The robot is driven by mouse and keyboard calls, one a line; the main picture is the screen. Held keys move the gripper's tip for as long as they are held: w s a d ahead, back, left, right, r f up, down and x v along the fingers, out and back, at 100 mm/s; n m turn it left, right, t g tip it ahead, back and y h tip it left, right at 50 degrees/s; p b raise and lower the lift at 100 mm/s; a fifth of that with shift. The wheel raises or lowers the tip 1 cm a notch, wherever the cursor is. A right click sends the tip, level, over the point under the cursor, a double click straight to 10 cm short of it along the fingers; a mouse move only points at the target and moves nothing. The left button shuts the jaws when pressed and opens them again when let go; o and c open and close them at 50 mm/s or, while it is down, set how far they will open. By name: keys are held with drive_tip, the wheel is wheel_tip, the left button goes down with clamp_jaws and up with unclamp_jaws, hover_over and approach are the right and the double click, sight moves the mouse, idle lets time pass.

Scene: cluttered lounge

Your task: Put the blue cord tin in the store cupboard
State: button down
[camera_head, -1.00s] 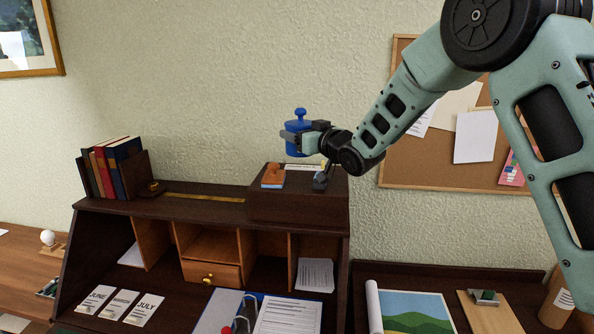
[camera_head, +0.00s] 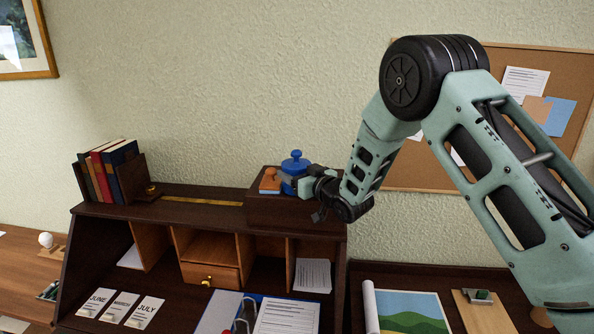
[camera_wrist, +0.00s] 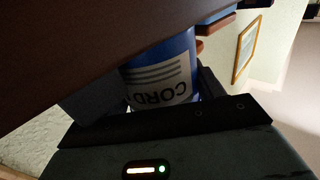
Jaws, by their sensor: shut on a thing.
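The blue cord tin (camera_head: 293,165) is upright, with a knobbed lid, over the top of a dark brown box on the desk hutch. My gripper (camera_head: 299,184) is shut on it from the right. In the wrist view the tin (camera_wrist: 162,68) is between my fingers, its white label reading CORD upside down. A dark brown surface (camera_wrist: 75,40) lies close against the tin's base there; I cannot tell whether they touch. I cannot pick out the store cupboard for certain in either view.
An orange-brown object (camera_head: 269,182) sits left of the tin on the dark brown box (camera_head: 285,212). Books (camera_head: 108,172) stand at the hutch's left end. A drawer (camera_head: 209,275) and open pigeonholes are below. A cork board (camera_head: 500,130) hangs behind my arm.

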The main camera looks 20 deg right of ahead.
drive_tip(key=shift+c, duration=1.3)
unclamp_jaws()
drive_tip(key=shift+r, duration=0.1)
drive_tip(key=b+v, duration=0.5)
drive_tip(key=v, duration=0.7)
